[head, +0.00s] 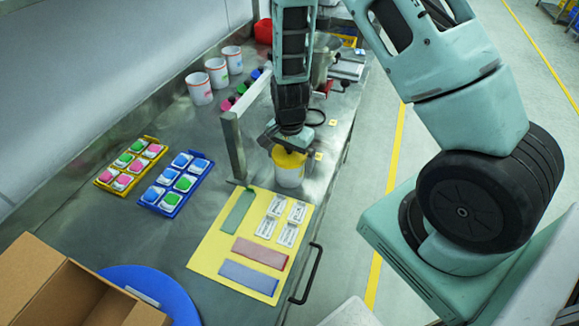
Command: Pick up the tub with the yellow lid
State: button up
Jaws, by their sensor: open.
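The tub with the yellow lid (289,173) stands upright on the metal bench, just behind the yellow mat. Its body is white and its yellow lid (289,157) shows partly under my gripper. My gripper (287,146) is directly above the tub, pointing down, with its fingers at about lid height. The fingertips are small and partly hidden, so I cannot tell whether they touch the lid. The jaws are open and hold nothing that I can see.
A metal post and rail (233,150) stand close left of the tub. The yellow mat (207,248) carries coloured strips and white cards. Blue (181,205) and yellow (104,176) trays lie left. White cups (199,90) stand behind. A cardboard box (30,270) is front left.

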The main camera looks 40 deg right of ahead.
jog(key=c, duration=0.9)
jog(key=shift+o, duration=0.2)
